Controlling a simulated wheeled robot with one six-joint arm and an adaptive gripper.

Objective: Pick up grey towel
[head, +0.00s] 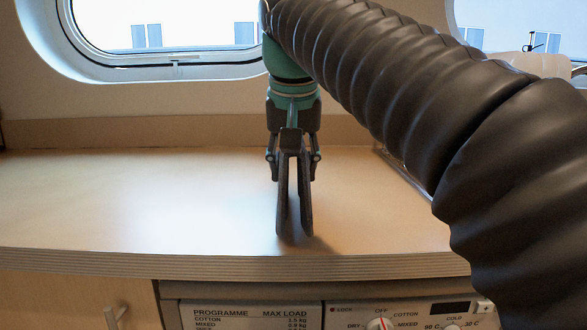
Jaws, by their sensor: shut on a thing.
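My gripper (295,163) points straight down over the light wood counter, near the middle of the head view. Its two fingers are shut on a dark grey, folded, slab-like thing, which I take to be the grey towel (283,205). The towel hangs upright between the fingers as two close layers with a narrow gap. Its lower end is at or just above the counter top, over a soft shadow; I cannot tell whether it touches. No other towel shows.
The counter (130,205) is clear on the left. Its front edge runs above a washing machine panel (395,317) and a cupboard handle (116,315). An oval porthole (165,55) is in the back wall. My dark ribbed arm hides much of the right side.

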